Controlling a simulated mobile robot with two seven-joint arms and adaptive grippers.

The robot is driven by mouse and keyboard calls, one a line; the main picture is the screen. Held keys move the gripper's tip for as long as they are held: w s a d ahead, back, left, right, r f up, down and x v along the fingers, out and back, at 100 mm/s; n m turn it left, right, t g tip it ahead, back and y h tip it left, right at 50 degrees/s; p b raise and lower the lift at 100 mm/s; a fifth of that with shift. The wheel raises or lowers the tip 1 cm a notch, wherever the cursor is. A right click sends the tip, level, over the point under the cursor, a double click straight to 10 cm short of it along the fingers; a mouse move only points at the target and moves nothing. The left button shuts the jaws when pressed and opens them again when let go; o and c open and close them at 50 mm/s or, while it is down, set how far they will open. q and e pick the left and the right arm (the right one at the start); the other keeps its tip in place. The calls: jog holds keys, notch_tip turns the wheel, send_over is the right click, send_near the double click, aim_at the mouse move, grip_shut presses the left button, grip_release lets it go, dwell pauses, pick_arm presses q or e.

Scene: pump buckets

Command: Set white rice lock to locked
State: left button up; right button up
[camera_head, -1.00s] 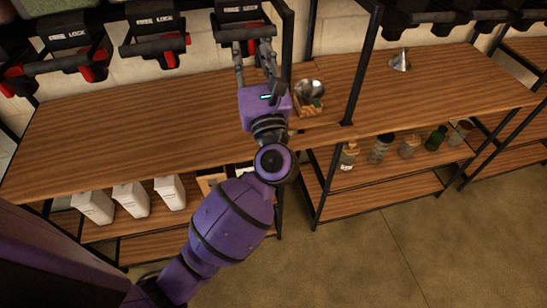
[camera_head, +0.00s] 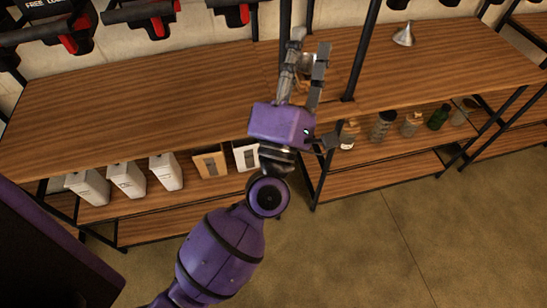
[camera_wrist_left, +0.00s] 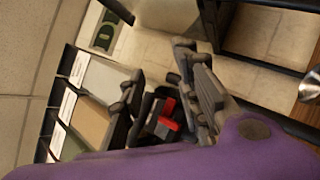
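Black dispenser locks with red levers line the top left of the head view: a left one (camera_head: 68,42), a middle one (camera_head: 155,27) and a right one (camera_head: 243,14). The top edge cuts them off, and I cannot tell which is the white rice lock. My left gripper (camera_head: 310,44) is open and empty over the shelf top, right of these locks. In the left wrist view, a black and red lock part (camera_wrist_left: 166,118) shows between the open fingers, farther off. Dispenser bins (camera_wrist_left: 95,95) there carry labels too small to read. My right gripper is out of view.
The wooden shelf top (camera_head: 150,95) is mostly clear. A black upright post (camera_head: 362,50) stands right of my gripper. A metal funnel (camera_head: 404,36) stands beyond it. White containers (camera_head: 128,180) and several jars (camera_head: 384,125) sit on the lower shelves.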

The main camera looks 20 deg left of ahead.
pick_arm(q)
notch_tip(320, 180, down, 13)
jog(key=d+m+g+h, duration=0.2)
jog(key=m+g+h, duration=0.35)
jog(key=m, duration=0.85)
jog(key=s+a+f+m+g+y, duration=0.1)
jog(key=s+a+f, duration=0.1)
jog(key=f, duration=0.4)
jog(key=s+a+f+m+g+y+p, duration=0.1)
jog(key=s+a+f+g, duration=0.1)
jog(key=f, duration=0.4)
jog(key=shift+s+a+f+m, duration=0.25)
jog(key=shift+s+a+m, duration=0.25)
jog(key=shift+s, duration=0.35)
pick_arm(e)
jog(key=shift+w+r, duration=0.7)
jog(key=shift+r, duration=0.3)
pick_arm(q)
jog(key=shift+g, duration=0.25)
